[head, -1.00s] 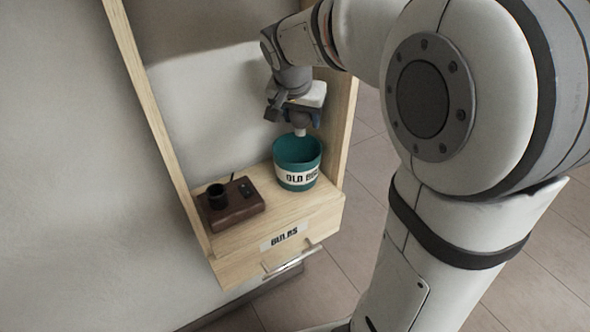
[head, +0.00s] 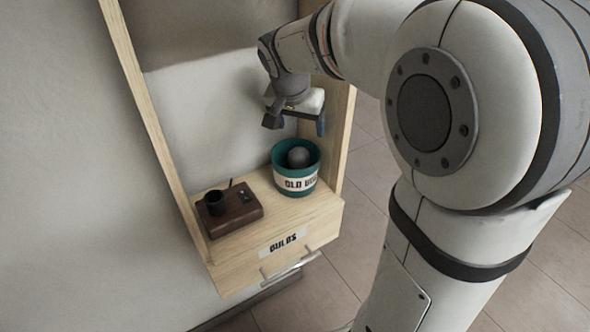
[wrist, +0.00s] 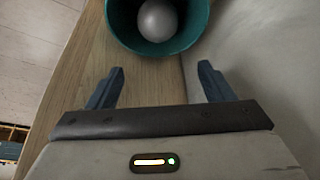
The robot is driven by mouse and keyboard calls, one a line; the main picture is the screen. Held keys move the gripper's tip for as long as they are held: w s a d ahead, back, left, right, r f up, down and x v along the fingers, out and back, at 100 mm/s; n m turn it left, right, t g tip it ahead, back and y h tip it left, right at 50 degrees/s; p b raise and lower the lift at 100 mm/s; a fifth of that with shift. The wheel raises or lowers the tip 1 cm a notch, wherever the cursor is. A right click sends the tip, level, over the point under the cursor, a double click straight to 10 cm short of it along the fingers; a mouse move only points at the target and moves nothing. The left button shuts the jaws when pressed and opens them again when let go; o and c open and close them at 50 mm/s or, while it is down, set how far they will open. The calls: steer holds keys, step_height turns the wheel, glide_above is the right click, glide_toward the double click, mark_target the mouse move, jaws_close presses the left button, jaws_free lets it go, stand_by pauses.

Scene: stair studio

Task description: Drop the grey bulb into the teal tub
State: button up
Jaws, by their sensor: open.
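The grey bulb (head: 299,157) lies inside the teal tub (head: 284,182), its round end showing below the rim. The tub stands upright on the wooden shelf and bears a white label. In the wrist view the bulb (wrist: 158,20) also sits within the tub (wrist: 190,36), at the top of the picture. My gripper (head: 296,126) is open and empty, above the tub and apart from it. Its two spread fingers (wrist: 160,86) have only the shelf and the wall behind them.
A dark brown wooden block with a black socket (head: 228,210) sits on the shelf to the left of the tub. A drawer (head: 285,250) with a label and metal handle is below. Upright wooden side panels (head: 341,130) flank the shelf.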

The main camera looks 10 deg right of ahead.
steer(key=v, duration=0.7)
steer(key=shift+p, duration=0.4)
steer(key=shift+s+r, duration=0.1)
steer(key=shift+r, duration=0.05)
steer(key=s+f+n+g+y+p, duration=0.1)
steer(key=s+n+p, duration=0.5)
steer(key=s, duration=1.3)
steer(key=d+y+p, duration=0.1)
steer(key=p, duration=0.3)
steer(key=shift+f+n, duration=0.25)
steer(key=shift+n, duration=0.15)
steer(key=shift+c, duration=0.3)
